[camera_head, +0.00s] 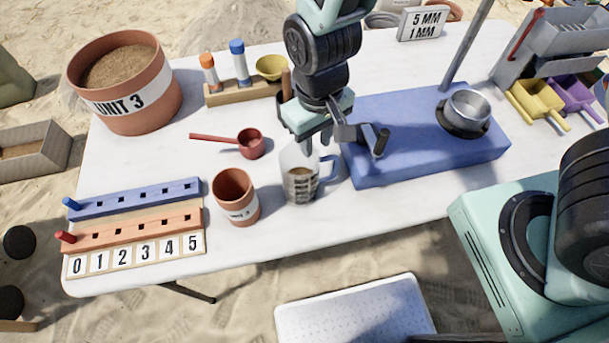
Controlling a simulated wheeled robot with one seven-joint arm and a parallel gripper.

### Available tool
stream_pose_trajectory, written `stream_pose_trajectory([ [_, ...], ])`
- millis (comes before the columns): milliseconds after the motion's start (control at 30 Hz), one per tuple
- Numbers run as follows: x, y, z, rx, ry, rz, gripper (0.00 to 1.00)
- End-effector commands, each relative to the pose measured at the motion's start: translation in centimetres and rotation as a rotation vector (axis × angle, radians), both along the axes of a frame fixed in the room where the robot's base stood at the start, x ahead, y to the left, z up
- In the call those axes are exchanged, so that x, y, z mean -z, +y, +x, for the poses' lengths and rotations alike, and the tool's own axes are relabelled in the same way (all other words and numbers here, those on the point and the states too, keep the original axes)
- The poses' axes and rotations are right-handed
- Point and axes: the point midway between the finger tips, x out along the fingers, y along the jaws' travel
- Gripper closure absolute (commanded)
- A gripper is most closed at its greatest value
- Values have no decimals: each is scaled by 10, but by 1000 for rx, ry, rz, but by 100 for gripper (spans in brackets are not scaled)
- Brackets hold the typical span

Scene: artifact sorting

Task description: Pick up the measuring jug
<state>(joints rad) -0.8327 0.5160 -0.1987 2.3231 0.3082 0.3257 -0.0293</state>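The measuring jug (300,187) is a clear cup with dark markings and a blue handle at its right side. It stands upright on the white table near the front edge, with some brown contents showing. My gripper (318,143) points down just above the jug's rim, toward its handle side. Its fingers look parted with nothing held between them. The fingertips overlap the jug's back rim in this view, and I cannot tell whether they touch it.
A terracotta cup (236,197) stands close left of the jug; a red scoop (250,144) lies behind it. Numbered peg racks (135,220) lie front left.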

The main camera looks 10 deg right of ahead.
Motion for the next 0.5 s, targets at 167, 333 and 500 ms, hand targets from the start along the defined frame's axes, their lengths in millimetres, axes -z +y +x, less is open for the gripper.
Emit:
stream_pose_trajectory([
  [167, 12, 0, 0, 0, 1, 0, 72],
  [333, 33, -1, -1, 0, 3, -2, 72],
  [500, 58, -1, -1, 0, 3, -2, 72],
])
